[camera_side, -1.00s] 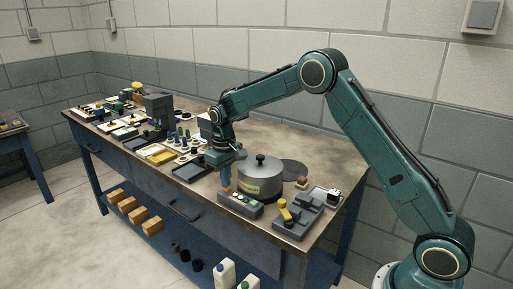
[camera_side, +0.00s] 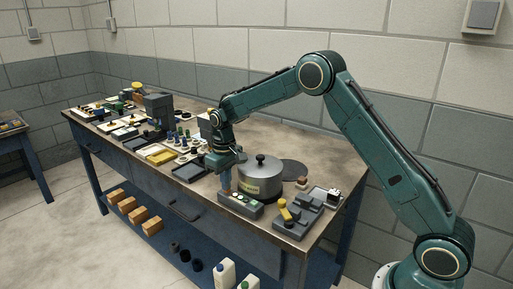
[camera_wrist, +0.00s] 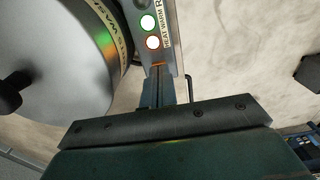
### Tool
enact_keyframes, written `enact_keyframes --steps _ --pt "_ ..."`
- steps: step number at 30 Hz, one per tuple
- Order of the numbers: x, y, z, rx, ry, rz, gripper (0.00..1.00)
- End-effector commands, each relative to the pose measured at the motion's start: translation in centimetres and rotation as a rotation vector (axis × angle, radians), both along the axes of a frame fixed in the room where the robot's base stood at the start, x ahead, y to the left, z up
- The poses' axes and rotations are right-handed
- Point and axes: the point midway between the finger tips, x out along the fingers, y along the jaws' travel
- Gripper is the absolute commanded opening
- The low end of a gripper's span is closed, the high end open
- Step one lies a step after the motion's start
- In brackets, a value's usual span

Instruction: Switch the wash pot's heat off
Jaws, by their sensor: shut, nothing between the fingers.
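The wash pot (camera_side: 262,181) is a grey metal pot with a black lid knob, standing on the bench. A grey control box (camera_side: 243,206) with a row of small buttons sits in front of it. In the wrist view the pot (camera_wrist: 70,60) fills the left side. The control panel (camera_wrist: 165,8) beside it shows a green-rimmed button (camera_wrist: 147,22) and an orange-rimmed button (camera_wrist: 152,43), both bright, with "HEAT" lettering. My gripper (camera_wrist: 159,72) is shut and empty. Its fingertips are at the panel's near end, just below the orange-rimmed button; I cannot tell whether they touch. An orange glow shows at the tips.
A grey fixture with a yellow-topped part (camera_side: 285,211) stands right of the control box. A dark round disc (camera_side: 293,169) lies behind the pot. Trays and small bottles (camera_side: 182,138) crowd the bench to the left. The back right of the bench is mostly clear.

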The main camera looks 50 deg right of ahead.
Motion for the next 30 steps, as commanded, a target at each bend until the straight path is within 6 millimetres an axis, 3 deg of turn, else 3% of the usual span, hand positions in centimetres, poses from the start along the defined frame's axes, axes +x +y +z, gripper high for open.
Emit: enact_keyframes --steps 8,30 --pt "0.0 0.0 0.2 0.000 0.001 0.000 0.00" --pt "0.0 0.0 4.4 0.000 -0.001 0.000 0.00"
